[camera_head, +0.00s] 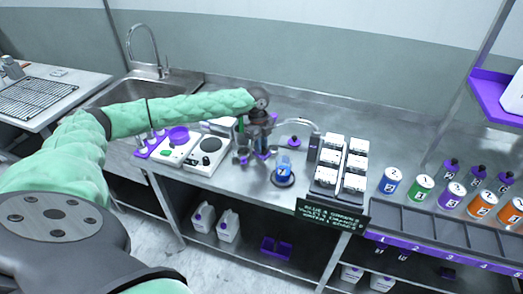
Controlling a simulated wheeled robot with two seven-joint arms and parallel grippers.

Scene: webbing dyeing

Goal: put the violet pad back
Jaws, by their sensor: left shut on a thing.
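My left arm reaches across from the left in its green sleeve. My left gripper (258,143) points down over the middle of the steel counter. It is shut, and a small violet piece, which I take as the violet pad (263,155), shows at its fingertips. The pad is small and partly hidden by the fingers, so I cannot tell whether it touches the counter. My right gripper is not in view.
A beaker of blue liquid (284,168) stands right of the gripper. A white-block rack (340,165), a sign (331,215) and several colored cans (451,195) stand right. The sink (130,92) is back left.

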